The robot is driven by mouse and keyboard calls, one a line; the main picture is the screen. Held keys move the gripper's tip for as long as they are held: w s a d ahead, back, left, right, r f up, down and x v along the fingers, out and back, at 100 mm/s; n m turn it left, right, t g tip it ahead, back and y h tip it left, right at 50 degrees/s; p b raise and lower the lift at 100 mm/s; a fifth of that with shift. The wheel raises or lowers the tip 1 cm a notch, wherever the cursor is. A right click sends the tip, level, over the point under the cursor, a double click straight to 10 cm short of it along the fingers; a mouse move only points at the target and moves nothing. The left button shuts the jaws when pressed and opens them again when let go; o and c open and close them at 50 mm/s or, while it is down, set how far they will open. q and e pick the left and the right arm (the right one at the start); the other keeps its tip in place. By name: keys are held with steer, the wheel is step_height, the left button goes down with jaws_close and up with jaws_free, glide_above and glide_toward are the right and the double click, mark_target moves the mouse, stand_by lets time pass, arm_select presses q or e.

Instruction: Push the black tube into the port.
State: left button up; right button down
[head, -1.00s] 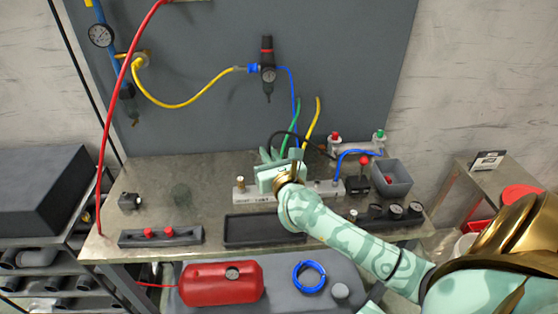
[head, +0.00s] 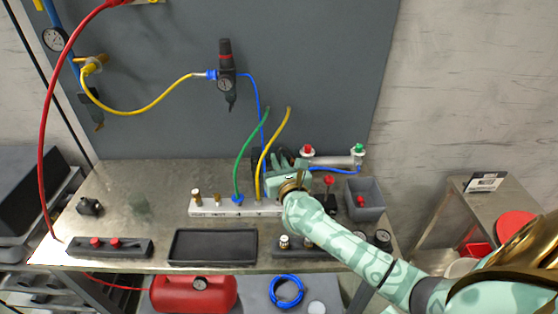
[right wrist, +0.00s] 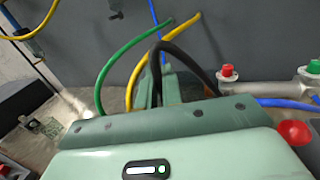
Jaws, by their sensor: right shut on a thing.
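The black tube (right wrist: 187,53) arches up behind the fingers of my right gripper (right wrist: 157,84) in the right wrist view and bends down to the right. My right gripper (head: 283,160) is shut on this tube, over the right part of the pale port block (head: 225,210) in the head view. The tube's end and the port under it are hidden by the gripper. A green tube (head: 240,160) runs down to a blue fitting on the block, and a yellow tube (head: 266,155) comes down beside it. My left gripper is out of view.
An empty black tray (head: 213,247) and a dark strip with red knobs (head: 108,248) lie in front. The bench's left is mostly clear.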

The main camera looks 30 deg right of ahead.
step_height(320, 180, down, 6)
steer(key=b, duration=0.5)
steer(key=shift+r, duration=0.1)
stand_by(1.5)
steer(key=shift+f+b, duration=1.1)
steer(key=shift+f, duration=0.45)
steer(key=c, duration=1.5)
jaws_free()
